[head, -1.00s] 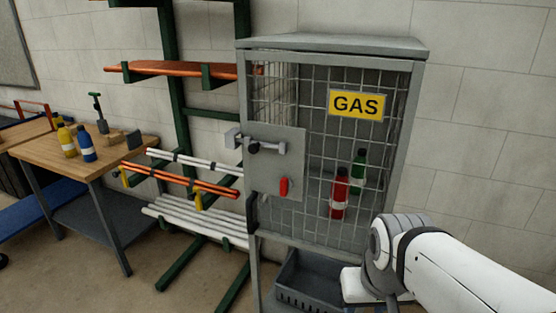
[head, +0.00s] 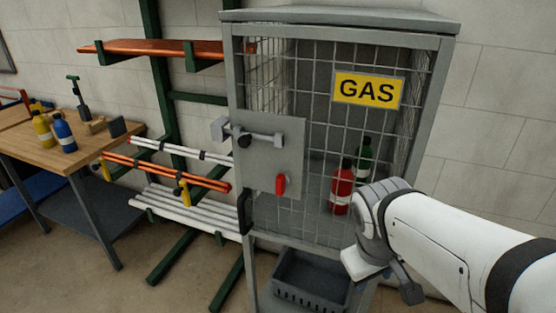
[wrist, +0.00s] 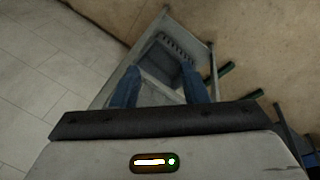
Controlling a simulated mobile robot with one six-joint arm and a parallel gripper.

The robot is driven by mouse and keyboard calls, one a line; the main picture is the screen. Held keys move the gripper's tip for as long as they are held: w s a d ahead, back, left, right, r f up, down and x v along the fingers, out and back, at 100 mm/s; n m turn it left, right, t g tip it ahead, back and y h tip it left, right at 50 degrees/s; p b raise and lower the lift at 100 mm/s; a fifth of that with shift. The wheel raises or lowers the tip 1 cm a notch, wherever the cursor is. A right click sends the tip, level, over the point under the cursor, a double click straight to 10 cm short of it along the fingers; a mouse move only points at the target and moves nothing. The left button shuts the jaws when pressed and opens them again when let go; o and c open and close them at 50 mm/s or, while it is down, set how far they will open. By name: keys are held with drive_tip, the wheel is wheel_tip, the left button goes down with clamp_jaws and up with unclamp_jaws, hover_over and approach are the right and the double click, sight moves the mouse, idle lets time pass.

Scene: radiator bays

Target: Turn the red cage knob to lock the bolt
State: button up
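The red cage knob (head: 281,185) is on a grey plate (head: 262,165) on the cage door, in the head view. It stands roughly upright. The bolt (head: 262,136) is a horizontal grey bar with a black knob, above and left of the red knob. A bracket (head: 219,129) is at its left end; I cannot tell how far the bolt reaches into it. In the wrist view my gripper (wrist: 159,82) has its two blue fingers apart with nothing held between them. It is away from the red knob, and my arm is right of the knob in the head view.
The wire gas cage (head: 340,15) holds a red bottle (head: 341,190) and a green bottle (head: 363,160). A dark crate (head: 310,280) is low in the cage. A pipe rack (head: 165,100) and a workbench (head: 75,155) stand left. Floor shows in front of the rack.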

drive_tip(key=w+f+n+h+b, duration=0.3)
drive_tip(key=w+n+h, duration=0.1)
drive_tip(key=n, duration=0.3)
drive_tip(key=n+t+b, duration=0.8)
drive_tip(key=n+t, duration=0.7)
drive_tip(key=n, duration=0.6)
approach(278, 180)
drive_tip(key=w, duration=0.3)
drive_tip(key=x, duration=0.4)
drive_tip(key=d+x, duration=0.1)
drive_tip(key=x, duration=0.2)
drive_tip(key=shift+w+d+r, duration=0.1)
drive_tip(key=shift+w+d, duration=0.05)
drive_tip(key=shift+c, duration=0.6)
